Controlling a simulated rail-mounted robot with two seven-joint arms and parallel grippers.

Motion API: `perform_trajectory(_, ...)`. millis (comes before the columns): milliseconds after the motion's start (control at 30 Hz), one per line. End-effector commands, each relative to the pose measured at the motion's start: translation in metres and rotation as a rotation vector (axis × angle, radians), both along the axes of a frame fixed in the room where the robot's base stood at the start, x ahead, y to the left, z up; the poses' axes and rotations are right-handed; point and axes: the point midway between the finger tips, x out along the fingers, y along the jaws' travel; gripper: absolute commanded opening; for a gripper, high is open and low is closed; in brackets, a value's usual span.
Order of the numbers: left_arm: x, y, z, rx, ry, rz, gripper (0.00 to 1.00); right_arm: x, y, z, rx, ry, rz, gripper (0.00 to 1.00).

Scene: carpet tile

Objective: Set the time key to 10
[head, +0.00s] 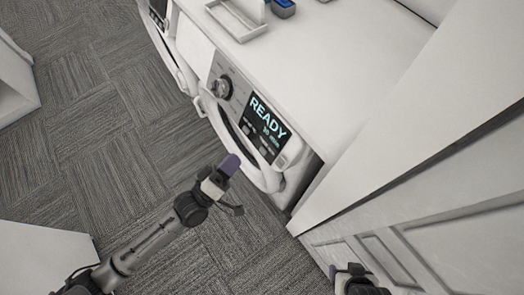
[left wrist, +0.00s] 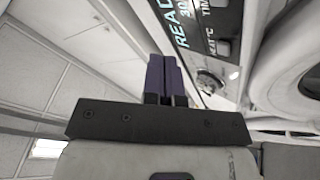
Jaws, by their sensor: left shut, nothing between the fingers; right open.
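The washing machine's dark display (head: 262,128) reads READY with 30 below it. Two small keys sit under the display. The one further right is the time key (head: 264,150); in the left wrist view the time key (left wrist: 219,4) is cut by the top edge beside its partly visible label. The other key (head: 247,129), marked with °C, also shows in the left wrist view (left wrist: 222,47). My left gripper (head: 230,164) is shut and empty, in front of the machine and apart from the panel. My right gripper (head: 347,271) is open and empty at the bottom edge.
A round knob (head: 222,88) sits left of the display. A white rack (head: 238,18) and a blue item (head: 283,8) stand on top. A white panelled cabinet (head: 400,225) is at right. Open carpet lies left.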

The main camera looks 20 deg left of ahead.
Motion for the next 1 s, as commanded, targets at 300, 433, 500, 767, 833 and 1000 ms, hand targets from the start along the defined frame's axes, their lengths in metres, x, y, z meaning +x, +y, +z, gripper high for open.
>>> perform_trajectory(300,0.027,-0.021,-0.019,0.0,-0.002,0.001,0.0,0.0,0.002,-0.022,0.006,0.0,-0.004,0.69)
perform_trajectory(433,0.034,-0.027,-0.024,0.0,-0.001,0.001,0.0,0.0,0.002,-0.025,0.007,0.001,-0.005,0.69)
perform_trajectory(500,0.037,-0.03,-0.025,0.0,-0.001,0.001,0.0,0.0,0.002,-0.026,0.007,0.001,-0.005,0.69)
perform_trajectory(767,0.042,-0.034,-0.028,0.0,0.0,0.0,0.0,0.0,0.001,-0.028,0.005,0.001,-0.004,0.69)
perform_trajectory(833,0.042,-0.034,-0.028,0.0,0.0,0.0,0.0,0.0,0.001,-0.028,0.004,0.001,-0.003,0.69)
perform_trajectory(1000,0.042,-0.034,-0.028,0.001,0.0,0.0,0.0,0.0,-0.001,-0.028,-0.003,0.001,0.001,0.69)
